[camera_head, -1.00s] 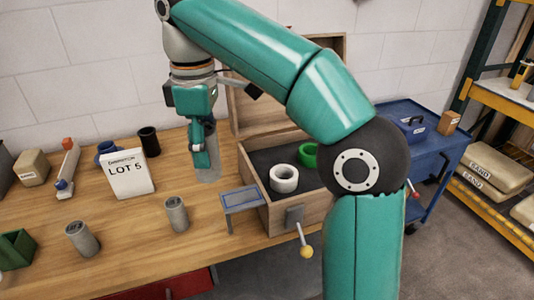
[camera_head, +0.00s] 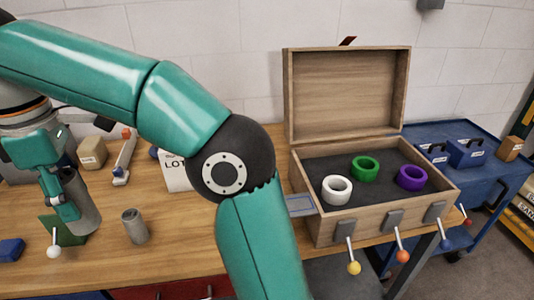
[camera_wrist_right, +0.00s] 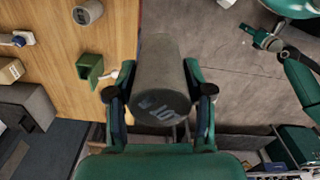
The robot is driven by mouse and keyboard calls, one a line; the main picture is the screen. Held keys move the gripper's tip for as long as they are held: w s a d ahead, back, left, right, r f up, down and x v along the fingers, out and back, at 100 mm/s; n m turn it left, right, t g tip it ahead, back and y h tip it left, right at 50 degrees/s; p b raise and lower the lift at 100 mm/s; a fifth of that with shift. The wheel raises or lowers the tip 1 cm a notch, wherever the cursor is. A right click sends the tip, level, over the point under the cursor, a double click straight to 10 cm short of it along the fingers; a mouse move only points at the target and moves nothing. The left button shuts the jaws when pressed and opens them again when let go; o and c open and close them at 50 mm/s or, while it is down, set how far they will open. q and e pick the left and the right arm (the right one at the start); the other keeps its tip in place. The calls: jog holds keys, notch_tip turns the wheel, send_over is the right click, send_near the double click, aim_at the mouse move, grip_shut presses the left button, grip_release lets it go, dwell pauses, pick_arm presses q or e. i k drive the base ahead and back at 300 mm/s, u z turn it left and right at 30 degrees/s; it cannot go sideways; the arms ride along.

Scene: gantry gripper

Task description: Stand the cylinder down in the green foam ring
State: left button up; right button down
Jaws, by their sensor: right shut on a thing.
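The green foam ring (camera_head: 364,169) lies in the open wooden box (camera_head: 330,226), between a white ring (camera_head: 336,190) and a purple ring (camera_head: 411,178). My right gripper (camera_head: 66,204) is at the far left of the head view, well away from the box. It is shut on a grey cylinder (camera_head: 82,212), which is tilted and above the table.
Another grey cylinder (camera_head: 134,227) stands on the table. A LOT card (camera_head: 178,175) is partly behind my arm. Levers with coloured knobs line the box's front; its lid (camera_head: 345,95) stands open. A blue cart (camera_head: 470,195) is at right.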

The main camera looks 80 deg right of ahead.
aim_at(363, 174)
jog(key=z, duration=0.25)
jog(key=k, duration=1.25)
jog(key=z, duration=1)
jog(key=i, duration=0.85)
jog(key=z, duration=0.6)
jog(key=i, duration=0.45)
jog(key=u, duration=0.15)
